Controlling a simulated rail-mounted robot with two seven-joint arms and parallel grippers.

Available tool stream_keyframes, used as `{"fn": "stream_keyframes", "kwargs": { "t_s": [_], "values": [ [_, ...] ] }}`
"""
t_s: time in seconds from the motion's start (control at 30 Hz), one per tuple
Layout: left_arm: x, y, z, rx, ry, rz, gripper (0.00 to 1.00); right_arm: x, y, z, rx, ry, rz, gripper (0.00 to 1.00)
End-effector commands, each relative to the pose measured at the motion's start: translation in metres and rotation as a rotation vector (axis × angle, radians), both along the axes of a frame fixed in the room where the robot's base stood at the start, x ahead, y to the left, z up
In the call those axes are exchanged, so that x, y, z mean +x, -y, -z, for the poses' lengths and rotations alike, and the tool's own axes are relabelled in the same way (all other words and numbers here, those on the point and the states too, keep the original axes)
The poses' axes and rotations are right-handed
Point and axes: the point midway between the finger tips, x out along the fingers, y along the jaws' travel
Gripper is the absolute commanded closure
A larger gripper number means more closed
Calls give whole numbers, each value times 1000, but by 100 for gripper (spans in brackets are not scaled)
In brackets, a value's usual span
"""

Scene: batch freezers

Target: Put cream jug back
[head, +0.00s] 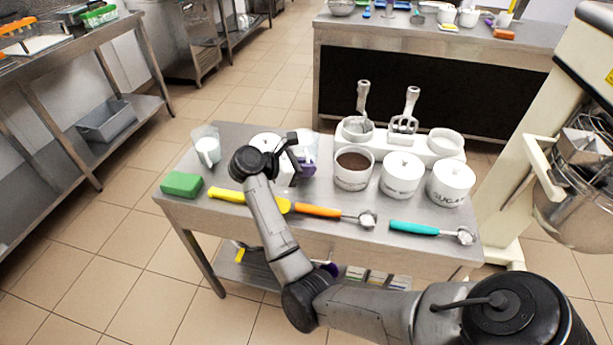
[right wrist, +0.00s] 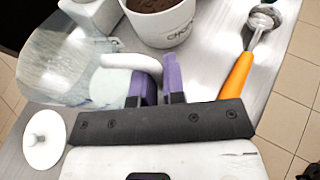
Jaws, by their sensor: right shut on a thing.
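The cream jug (right wrist: 70,68) is a clear jug with a pale filling and a white handle (right wrist: 130,62) in the right wrist view. My right gripper (right wrist: 160,88) has purple fingertips shut on this handle. In the head view my right gripper (head: 303,165) is over the left-middle of the steel table (head: 240,222), left of the cocoa pot. The jug (head: 311,142) shows only partly there, behind the gripper. I cannot tell if its base touches the table. A similar clear jug with a white handle (head: 208,149) stands at the table's back left. My left gripper is not in view.
The open cocoa pot (head: 352,178) and two lidded white pots (head: 401,186) stand right of the gripper. Behind them a white holder (head: 413,148) carries utensils. A green sponge (head: 181,184) and several scoops lie along the front.

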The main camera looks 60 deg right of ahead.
Motion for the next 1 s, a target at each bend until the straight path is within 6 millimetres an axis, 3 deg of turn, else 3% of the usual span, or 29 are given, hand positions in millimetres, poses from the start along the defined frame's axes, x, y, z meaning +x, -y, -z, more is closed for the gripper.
{"fn": "stream_keyframes", "kwargs": {
  "t_s": [0.2, 0.67, 0.7, 0.93, 1.0],
  "values": [
    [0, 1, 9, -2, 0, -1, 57, 0, 0, 27, -1, -1, 0, 100],
    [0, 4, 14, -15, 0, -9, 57, 0, 0, 32, -1, 1, -1, 100],
    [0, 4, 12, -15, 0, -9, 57, 0, 0, 30, -1, 1, -1, 86],
    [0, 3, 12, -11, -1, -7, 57, 0, 0, 30, 0, 0, 0, 64],
    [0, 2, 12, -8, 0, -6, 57, 0, 0, 30, 0, 0, 0, 63]
  ]
}}
